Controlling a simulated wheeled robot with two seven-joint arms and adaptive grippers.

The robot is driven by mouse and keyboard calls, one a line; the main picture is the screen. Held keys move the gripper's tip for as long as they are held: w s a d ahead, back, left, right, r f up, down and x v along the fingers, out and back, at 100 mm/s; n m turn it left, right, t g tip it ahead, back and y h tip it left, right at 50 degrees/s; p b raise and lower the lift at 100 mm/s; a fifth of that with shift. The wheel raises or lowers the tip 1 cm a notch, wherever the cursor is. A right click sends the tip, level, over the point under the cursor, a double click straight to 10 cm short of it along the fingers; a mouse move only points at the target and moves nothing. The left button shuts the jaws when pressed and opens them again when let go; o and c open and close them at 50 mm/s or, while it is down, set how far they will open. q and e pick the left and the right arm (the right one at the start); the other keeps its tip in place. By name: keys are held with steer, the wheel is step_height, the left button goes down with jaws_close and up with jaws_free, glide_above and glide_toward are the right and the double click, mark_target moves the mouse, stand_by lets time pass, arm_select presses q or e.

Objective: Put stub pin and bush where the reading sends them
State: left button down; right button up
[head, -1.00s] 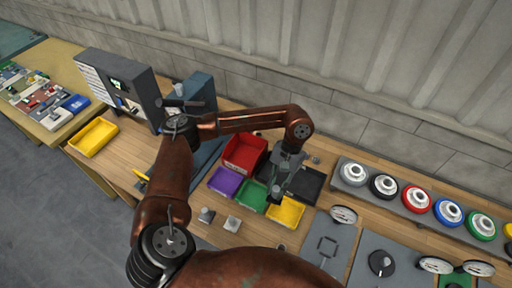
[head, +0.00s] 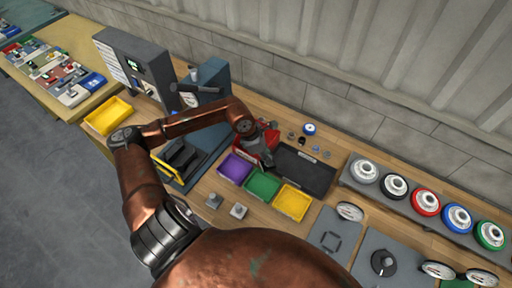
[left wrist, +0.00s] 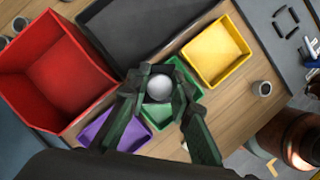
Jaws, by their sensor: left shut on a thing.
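I cannot tell whether this part is the stub pin or the bush. The purple (head: 235,168), green (head: 262,184) and yellow (head: 293,202) bins stand in a row in front and look empty. Two small grey pieces (head: 214,201) (head: 239,211) sit in front of the bins. My right gripper is not in view.
A dark tray (head: 304,170) lies right of the red bin. Several small parts (head: 303,140) and a blue-ringed one (head: 309,129) lie behind it. A grey instrument with a display (head: 135,68) and a yellow tray (head: 108,115) stand left. Several coloured wheels (head: 425,202) line a rack at right.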

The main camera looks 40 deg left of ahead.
arm_select(q)
steer(key=w+a+f+n+y, duration=0.1)
steer(key=w+a+f+n, duration=0.1)
steer(key=a, duration=0.4)
steer(key=w+a+f+n+t+p, duration=0.1)
steer(key=w+a+f+n, duration=0.2)
steer(key=a+f, duration=0.1)
steer(key=w+a+f+n+y+p, duration=0.1)
steer(key=w+a+f+n, duration=0.1)
steer(key=a, duration=0.5)
steer(key=shift+w+a+f+n+y, duration=0.2)
steer(key=shift+a+f+n+y, duration=0.1)
steer(key=shift+a+f, duration=0.1)
step_height(320, 180, down, 3)
steer(key=shift+r+p, duration=0.1)
steer(key=shift+p, duration=0.4)
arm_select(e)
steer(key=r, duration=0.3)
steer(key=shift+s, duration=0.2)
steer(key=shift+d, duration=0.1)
